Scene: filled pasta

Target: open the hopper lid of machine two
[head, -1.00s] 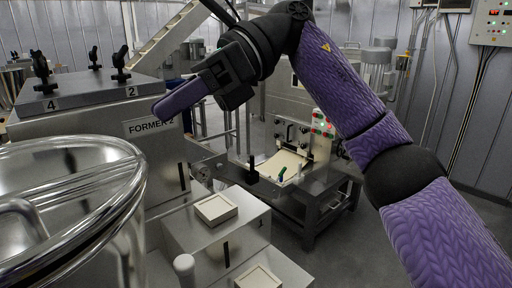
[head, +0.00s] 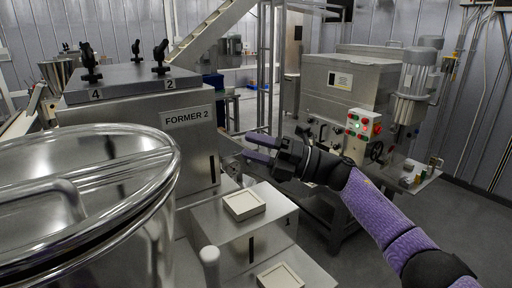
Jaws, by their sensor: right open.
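The machine labelled FORMER 2 (head: 190,117) stands left of centre with a grey box body. A round transparent lid with a metal rim and a bar handle (head: 45,195) covers the hopper (head: 125,245) in the left foreground; it looks closed. My right gripper (head: 252,149) is to the right of the FORMER 2 body, its purple fingers pointing left and spread apart, with nothing between them. It is apart from the lid and its handle. My left gripper is not in the picture.
Black clamp knobs (head: 160,55) stand on top of FORMER 2, near numbers 2 and 4. Stepped metal blocks with pale square trays (head: 243,204) lie below my right gripper. A white-tipped post (head: 209,256) rises beside the hopper. Another machine with a red-and-green button panel (head: 363,124) stands behind.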

